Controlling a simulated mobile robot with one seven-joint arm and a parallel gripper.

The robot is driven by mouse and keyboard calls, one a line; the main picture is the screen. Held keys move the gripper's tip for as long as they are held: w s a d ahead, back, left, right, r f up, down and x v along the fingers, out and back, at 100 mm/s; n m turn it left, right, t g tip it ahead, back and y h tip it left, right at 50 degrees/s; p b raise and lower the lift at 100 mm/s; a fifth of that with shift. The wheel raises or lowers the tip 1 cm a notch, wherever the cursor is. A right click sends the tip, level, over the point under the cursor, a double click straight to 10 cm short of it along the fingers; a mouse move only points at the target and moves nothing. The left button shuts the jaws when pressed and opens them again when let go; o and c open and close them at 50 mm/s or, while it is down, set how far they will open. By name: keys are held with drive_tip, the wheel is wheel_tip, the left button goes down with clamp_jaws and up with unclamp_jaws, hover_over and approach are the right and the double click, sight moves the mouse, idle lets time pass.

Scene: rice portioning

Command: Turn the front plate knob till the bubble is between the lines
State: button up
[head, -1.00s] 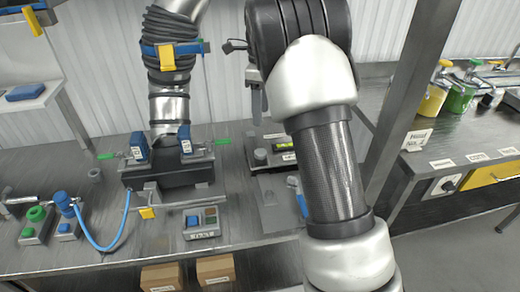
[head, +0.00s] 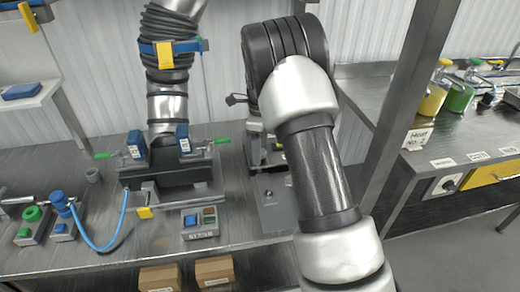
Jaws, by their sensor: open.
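My gripper (head: 256,126) is at the far side of my arm, over the bench, pointing down. My arm hides much of it, and its fingertips are hard to make out. It is low over a dark instrument (head: 262,158) right of the black machine base. The instrument is mostly covered by my gripper and arm. I cannot make out the knob, the bubble or its lines, or whether my gripper touches the knob. A flat grey plate (head: 272,212) lies in front of the instrument, with a small dark round spot on it.
A black clamp base (head: 170,176) with blue blocks and green levers stands to the left. A small button box (head: 200,223) sits at the bench front. A blue hose (head: 100,246) curves at the left. A steel post (head: 400,110) rises at the right.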

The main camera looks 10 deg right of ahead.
drive_tip(key=c, duration=1)
drive_tip(key=shift+c, duration=0.2)
